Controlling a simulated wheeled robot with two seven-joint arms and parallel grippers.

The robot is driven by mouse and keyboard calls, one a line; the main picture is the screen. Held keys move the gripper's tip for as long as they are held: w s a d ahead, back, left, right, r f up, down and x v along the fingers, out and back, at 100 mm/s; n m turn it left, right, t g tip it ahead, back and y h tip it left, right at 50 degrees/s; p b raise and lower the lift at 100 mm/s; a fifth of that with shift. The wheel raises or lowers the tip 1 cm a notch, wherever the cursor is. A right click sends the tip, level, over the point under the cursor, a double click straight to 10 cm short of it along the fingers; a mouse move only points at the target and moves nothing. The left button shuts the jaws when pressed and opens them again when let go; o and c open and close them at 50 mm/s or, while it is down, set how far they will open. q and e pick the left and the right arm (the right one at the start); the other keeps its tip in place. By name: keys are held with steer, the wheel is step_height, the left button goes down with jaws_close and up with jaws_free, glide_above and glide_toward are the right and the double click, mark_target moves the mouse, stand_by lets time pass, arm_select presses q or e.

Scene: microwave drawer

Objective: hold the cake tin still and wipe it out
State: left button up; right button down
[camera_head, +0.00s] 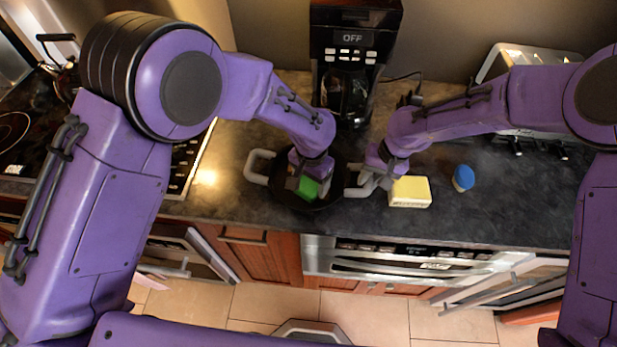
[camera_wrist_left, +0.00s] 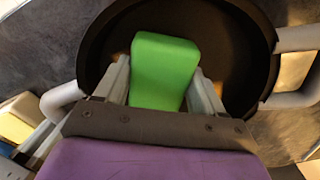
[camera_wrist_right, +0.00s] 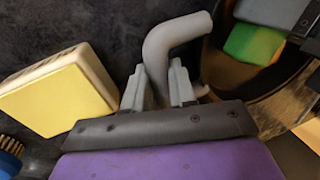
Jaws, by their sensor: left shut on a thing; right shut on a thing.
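The cake tin (camera_head: 330,196) is a dark round pan with two grey loop handles, standing on the counter in the middle of the head view. A green sponge (camera_head: 307,188) is inside it. My left gripper (camera_wrist_left: 163,88) is shut on the green sponge, with a finger on each side, inside the tin. My right gripper (camera_wrist_right: 170,90) is shut on the grey handle (camera_wrist_right: 178,38) on the tin's right side. The other handle (camera_head: 258,166) is free on the left. The gripper and sponge hide part of the tin's floor.
A yellow and white sponge-like block (camera_head: 409,192) lies just right of my right gripper. A blue-topped brush (camera_head: 463,178) stands further right. A black coffee maker (camera_head: 352,60) stands behind the tin. A stove (camera_head: 188,165) is at left. Bare counter (camera_head: 520,210) lies at right.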

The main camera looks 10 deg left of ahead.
arm_select(q)
steer(key=shift+a, duration=0.3)
steer(key=shift+s+d+f, duration=0.1)
steer(key=shift+d, duration=0.5)
steer(key=shift+s+d+f, duration=0.1)
steer(key=shift+d, duration=0.5)
steer(key=shift+w+a+r, duration=0.15)
steer(key=shift+a, duration=1.05)
steer(key=shift+d, duration=1.25)
steer(key=shift+a, duration=1.25)
steer(key=shift+r, duration=0.15)
